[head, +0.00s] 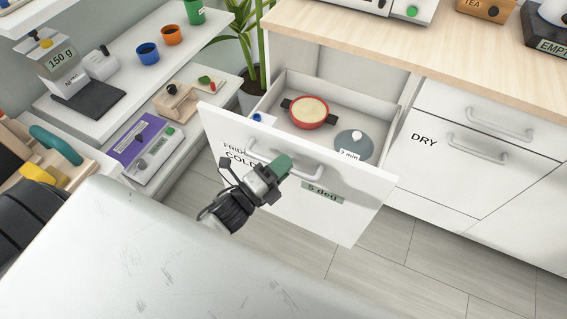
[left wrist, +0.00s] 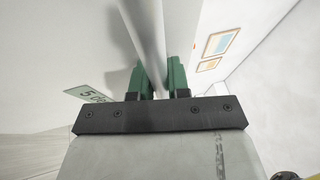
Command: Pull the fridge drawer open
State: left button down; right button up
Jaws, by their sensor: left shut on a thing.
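The fridge drawer (head: 360,205) is a white drawer marked "FRIDGE COLD" with a "5 deg" label, and it stands well open from the cabinet. Its grey bar handle (head: 312,172) runs across the front. My left gripper (head: 281,166) is at the handle, shut on it. In the left wrist view the green fingers (left wrist: 162,80) lie on both sides of the handle bar (left wrist: 150,45). Inside the drawer are a red pot (head: 308,112) with pale contents and a grey lid (head: 353,145) with a "2 min" label. My right gripper is not in view.
A closed drawer marked "DRY" (head: 440,165) is to the right, under the wooden counter (head: 400,48). White shelves (head: 140,70) with cups and a purple-topped device (head: 140,145) are at left. A pale surface (head: 160,260) fills the foreground. Floor shows below the drawer.

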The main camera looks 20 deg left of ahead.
pick_arm(q)
jog(key=c, duration=1.1)
grip_release()
jog(key=b+v, duration=0.1)
jog(key=v, duration=0.9)
jog(key=shift+s+a+b, duration=0.2)
jog(key=shift+s+b, duration=0.15)
jog(key=shift+b, duration=0.05)
jog(key=shift+f, duration=0.1)
